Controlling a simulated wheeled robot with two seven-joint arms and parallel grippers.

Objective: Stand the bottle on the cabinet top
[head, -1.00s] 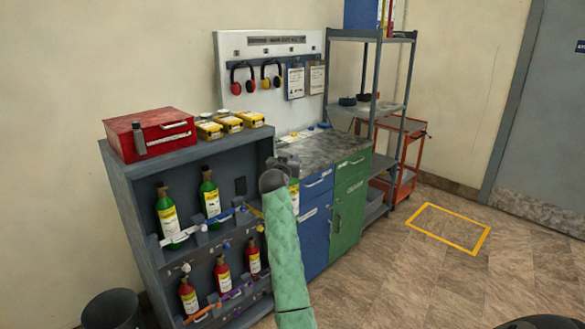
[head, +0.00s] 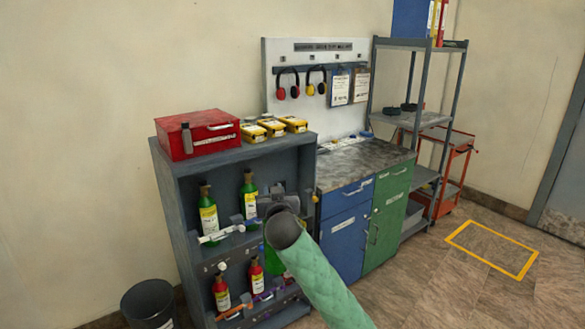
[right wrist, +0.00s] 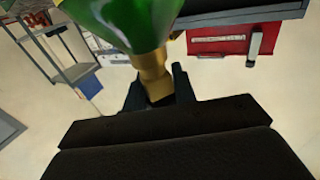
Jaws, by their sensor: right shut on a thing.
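My right gripper (head: 276,200) is in front of the right part of the dark rack, mostly hidden behind my own arm's end. In the right wrist view its fingers (right wrist: 160,92) are shut on the brass neck of the green bottle (right wrist: 118,22). In the head view a green patch of the bottle (head: 268,258) shows below the gripper; the rest is hidden. The cabinet (head: 345,240) has blue and green fronts and a grey stone-like top (head: 365,163), mostly bare, with small items along its back. My left gripper is not in view.
The dark rack (head: 185,235) left of the cabinet holds green bottles (head: 208,215) above and red bottles (head: 221,292) below. A red toolbox (head: 197,135) and yellow boxes (head: 272,127) sit on it. A metal shelf (head: 425,180) stands right of the cabinet; a bin (head: 148,300) stands left.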

